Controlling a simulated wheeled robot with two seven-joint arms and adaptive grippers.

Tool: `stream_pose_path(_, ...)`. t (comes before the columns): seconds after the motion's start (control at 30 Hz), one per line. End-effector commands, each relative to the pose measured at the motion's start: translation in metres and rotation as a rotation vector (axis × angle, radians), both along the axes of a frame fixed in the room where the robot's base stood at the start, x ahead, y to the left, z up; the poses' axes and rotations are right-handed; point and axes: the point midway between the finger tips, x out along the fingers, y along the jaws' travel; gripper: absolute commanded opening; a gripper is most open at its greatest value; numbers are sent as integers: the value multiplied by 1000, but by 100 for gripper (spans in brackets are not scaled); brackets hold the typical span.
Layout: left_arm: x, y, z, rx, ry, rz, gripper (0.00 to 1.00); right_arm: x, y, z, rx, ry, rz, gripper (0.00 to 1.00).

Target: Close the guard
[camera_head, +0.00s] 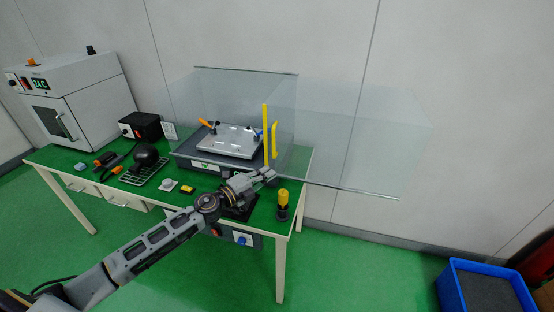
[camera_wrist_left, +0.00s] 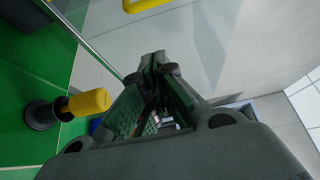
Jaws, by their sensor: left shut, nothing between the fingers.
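The guard is a clear panel box (camera_head: 350,130) over the machine on the green table. Its clear part reaches out to the right, past the table's edge. A yellow upright strip (camera_head: 266,135) and a yellow handle (camera_head: 274,141) mark its front; a yellow handle part also shows at the top of the left wrist view (camera_wrist_left: 148,4). My left gripper (camera_head: 270,173) is just below the yellow handle, apart from it. Its fingers are shut and empty, as the left wrist view shows (camera_wrist_left: 160,62). My right gripper is out of view.
A yellow-topped black post (camera_head: 283,205) stands at the table's right front corner, close to my left gripper. A white oven (camera_head: 75,105), a black box (camera_head: 141,126) and small tools occupy the table's left. A blue crate (camera_head: 485,289) stands on the floor at right.

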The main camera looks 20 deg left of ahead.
Motion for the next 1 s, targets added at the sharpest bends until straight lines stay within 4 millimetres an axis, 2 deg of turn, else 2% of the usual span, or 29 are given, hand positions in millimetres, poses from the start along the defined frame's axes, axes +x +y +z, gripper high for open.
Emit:
stream_pose_path(0.53, 3, -3, 1, -1, 0, -2, 0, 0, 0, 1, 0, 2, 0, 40)
stream_pose_path(1.0, 29, -17, 1, -1, 0, -2, 0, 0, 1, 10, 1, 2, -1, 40)
